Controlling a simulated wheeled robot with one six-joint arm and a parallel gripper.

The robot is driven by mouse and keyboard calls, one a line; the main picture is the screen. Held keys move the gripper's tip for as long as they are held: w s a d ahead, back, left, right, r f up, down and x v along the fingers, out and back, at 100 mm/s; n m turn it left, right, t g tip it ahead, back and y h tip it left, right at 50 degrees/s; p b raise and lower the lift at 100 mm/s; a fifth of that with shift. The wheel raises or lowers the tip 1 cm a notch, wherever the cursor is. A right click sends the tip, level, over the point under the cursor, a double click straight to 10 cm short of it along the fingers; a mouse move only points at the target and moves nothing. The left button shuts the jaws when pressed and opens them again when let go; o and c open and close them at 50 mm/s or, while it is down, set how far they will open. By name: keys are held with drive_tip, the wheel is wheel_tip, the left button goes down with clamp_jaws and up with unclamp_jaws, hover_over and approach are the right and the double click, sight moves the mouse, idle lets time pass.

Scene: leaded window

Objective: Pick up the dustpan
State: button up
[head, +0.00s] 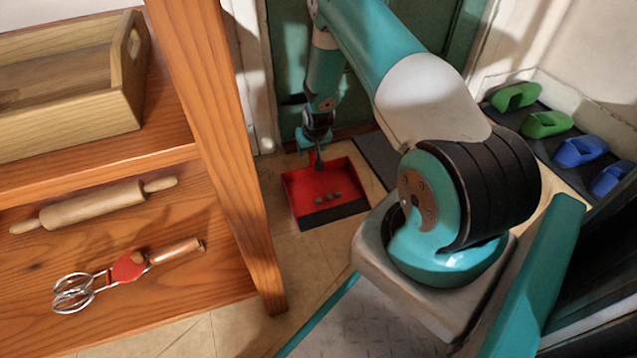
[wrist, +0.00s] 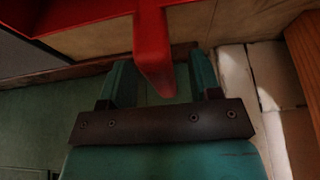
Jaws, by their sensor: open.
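The red dustpan (head: 342,186) lies on the tiled floor in front of the green door, with several small dark lumps in it and a dark front edge. My gripper (head: 313,142) is above its back edge, at the handle end. In the wrist view the red handle (wrist: 154,50) reaches in between the two teal fingers of my gripper (wrist: 161,78). The fingers are open, with a gap visible on each side of the handle. In the head view my gripper largely hides the handle.
A wooden shelf unit (head: 225,120) stands at the left, bearing a wooden tray (head: 60,125), a rolling pin (head: 92,206) and an egg beater (head: 130,267). A dark mat (head: 378,158) lies right of the dustpan. Green and blue clogs (head: 547,124) stand at the right wall.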

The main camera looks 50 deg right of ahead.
drive_tip(key=shift+w+f, duration=0.15)
drive_tip(key=shift+f, duration=0.4)
drive_tip(key=shift+r, duration=0.1)
clamp_jaws()
drive_tip(key=shift+r, duration=0.1)
wheel_tip(320, 180, up, 30)
drive_tip(key=g+p, duration=0.1)
drive_tip(key=p, duration=2.1)
drive_tip(key=shift+g+y, duration=0.3)
drive_tip(key=shift+y, duration=0.1)
